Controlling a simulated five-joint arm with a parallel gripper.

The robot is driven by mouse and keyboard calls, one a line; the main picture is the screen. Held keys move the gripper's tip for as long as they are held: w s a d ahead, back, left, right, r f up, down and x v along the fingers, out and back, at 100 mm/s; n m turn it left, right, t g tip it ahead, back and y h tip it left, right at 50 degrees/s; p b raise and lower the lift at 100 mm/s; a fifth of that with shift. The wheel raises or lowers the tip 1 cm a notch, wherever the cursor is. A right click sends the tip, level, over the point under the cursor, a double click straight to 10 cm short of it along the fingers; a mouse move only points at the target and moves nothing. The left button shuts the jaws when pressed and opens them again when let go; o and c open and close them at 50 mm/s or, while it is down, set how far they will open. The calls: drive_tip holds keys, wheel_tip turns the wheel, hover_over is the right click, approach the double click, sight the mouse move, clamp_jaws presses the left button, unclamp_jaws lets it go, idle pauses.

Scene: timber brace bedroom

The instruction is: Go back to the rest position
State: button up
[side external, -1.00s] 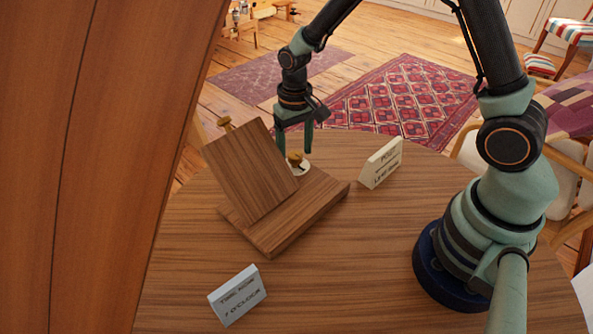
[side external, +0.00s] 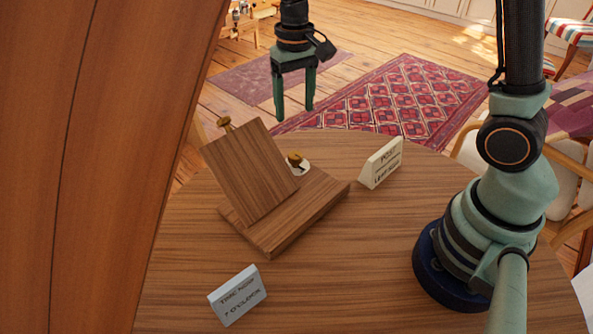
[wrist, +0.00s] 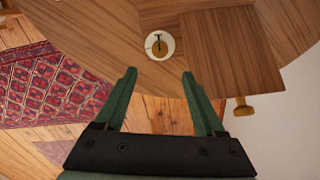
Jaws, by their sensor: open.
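My gripper (side external: 294,108) is open and empty, raised above and behind the far edge of the round table (side external: 350,270). It also shows in the wrist view (wrist: 160,74), its two green fingers spread apart. A wooden stand (side external: 300,215) with a tilted board (side external: 248,170) is on the table. A white disc with a brass knob (side external: 297,163) is behind the board, below my gripper and apart from it. The disc with a dark pointer also shows in the wrist view (wrist: 160,45).
A cream sign (side external: 381,163) stands right of the stand. A pale sign (side external: 237,294) reading "7 o'clock" stands near the front. A brass knob (side external: 224,123) sticks out behind the board. A large wooden panel (side external: 90,150) fills the left. The right-centre of the table is clear.

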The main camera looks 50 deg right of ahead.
drive_tip(key=s+d+r+n+t, duration=0.2)
drive_tip(key=s+r+t, duration=0.3)
drive_tip(key=s+r, duration=0.4)
drive_tip(key=shift+s+d+n+t, duration=0.3)
drive_tip(key=shift+s+n, duration=0.1)
drive_tip(key=shift+s, duration=0.9)
